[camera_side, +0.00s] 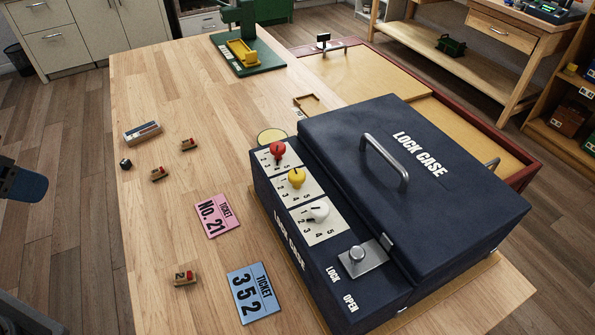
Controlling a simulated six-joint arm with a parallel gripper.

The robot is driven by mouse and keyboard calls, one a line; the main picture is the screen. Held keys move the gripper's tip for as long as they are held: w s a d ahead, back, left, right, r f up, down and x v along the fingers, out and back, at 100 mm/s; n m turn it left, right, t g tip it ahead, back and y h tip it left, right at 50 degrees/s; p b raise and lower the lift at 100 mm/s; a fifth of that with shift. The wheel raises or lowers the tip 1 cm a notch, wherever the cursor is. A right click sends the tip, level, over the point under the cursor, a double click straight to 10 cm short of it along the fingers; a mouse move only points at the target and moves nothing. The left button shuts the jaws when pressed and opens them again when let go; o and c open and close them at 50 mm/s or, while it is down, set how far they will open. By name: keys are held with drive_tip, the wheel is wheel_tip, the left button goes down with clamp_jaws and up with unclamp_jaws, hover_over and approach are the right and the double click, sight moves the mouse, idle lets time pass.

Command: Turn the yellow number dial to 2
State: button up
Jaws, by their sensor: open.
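The yellow number dial (297,177) sits on a white numbered plate (308,192) on the front ledge of the dark blue lock case (420,190). It is the middle of three dials in a row. The red dial (277,150) is behind it and the white dial (319,211) is nearer the camera. Digits show around the yellow dial, but I cannot tell which one it points to. The case lid is closed.
A silver lock knob (357,256) and a lid handle (385,160) stick up from the case. A pink ticket (217,215), a blue ticket (253,292) and several small blocks lie on the wooden table (180,90). A green stand (247,60) is at the back.

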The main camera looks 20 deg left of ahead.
drive_tip(key=shift+r, duration=0.1)
drive_tip(key=w+d+r+m+g+h, duration=0.1)
drive_tip(key=w+d+r+m, duration=0.35)
drive_tip(key=w, duration=0.35)
drive_tip(key=m+g+h, duration=0.3)
drive_tip(key=m, duration=0.6)
hover_over(296, 174)
drive_tip(key=s+a, duration=0.2)
drive_tip(key=a, duration=0.3)
wheel_tip(296, 174, down, 6)
drive_tip(key=x, duration=1.2)
drive_tip(key=shift+w+d+f, duration=0.15)
drive_tip(key=shift+d+f, duration=0.05)
drive_tip(key=shift+d, duration=0.05)
drive_tip(key=c, duration=0.9)
